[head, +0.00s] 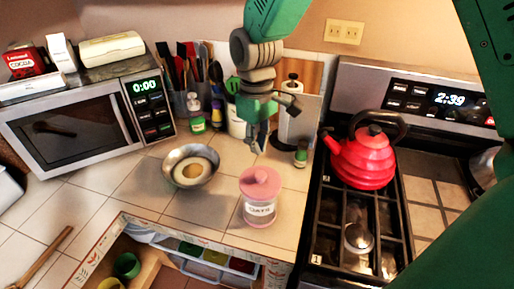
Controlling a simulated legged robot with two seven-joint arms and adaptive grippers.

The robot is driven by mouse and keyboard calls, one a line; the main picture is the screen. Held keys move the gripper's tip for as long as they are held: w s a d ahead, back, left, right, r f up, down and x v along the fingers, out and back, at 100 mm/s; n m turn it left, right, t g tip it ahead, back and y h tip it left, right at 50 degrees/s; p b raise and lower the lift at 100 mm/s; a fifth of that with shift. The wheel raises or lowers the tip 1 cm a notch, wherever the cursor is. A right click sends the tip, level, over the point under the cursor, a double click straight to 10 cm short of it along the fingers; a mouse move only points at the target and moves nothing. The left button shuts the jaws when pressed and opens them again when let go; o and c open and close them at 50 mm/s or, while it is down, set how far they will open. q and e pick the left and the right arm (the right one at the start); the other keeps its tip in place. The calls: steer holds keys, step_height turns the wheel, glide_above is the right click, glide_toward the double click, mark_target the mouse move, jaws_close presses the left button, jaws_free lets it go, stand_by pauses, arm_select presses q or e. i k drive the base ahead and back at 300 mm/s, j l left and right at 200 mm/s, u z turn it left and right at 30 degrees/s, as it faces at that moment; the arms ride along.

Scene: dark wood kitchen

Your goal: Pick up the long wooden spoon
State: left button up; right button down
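The long wooden spoon (42,258) lies on the tiled counter at the lower left corner. It slants up to the right, and its lower end is close to the bottom edge of the head view. My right gripper (259,144) hangs fingers down above the counter, near the jar with the pink lid, well to the right of the spoon. No held object shows at its fingertips. The fingers are too small and dark to tell if they are apart. My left gripper is not in view.
A metal bowl (191,167) and a pink-lidded jar (261,207) stand mid-counter. A microwave (75,130) stands at the back left, with utensils and bottles beside it. An open drawer (150,262) is below the counter. A red kettle (365,157) sits on the stove. Tiles between spoon and bowl are clear.

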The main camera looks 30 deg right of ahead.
mark_target(34, 269)
steer(key=k, duration=1)
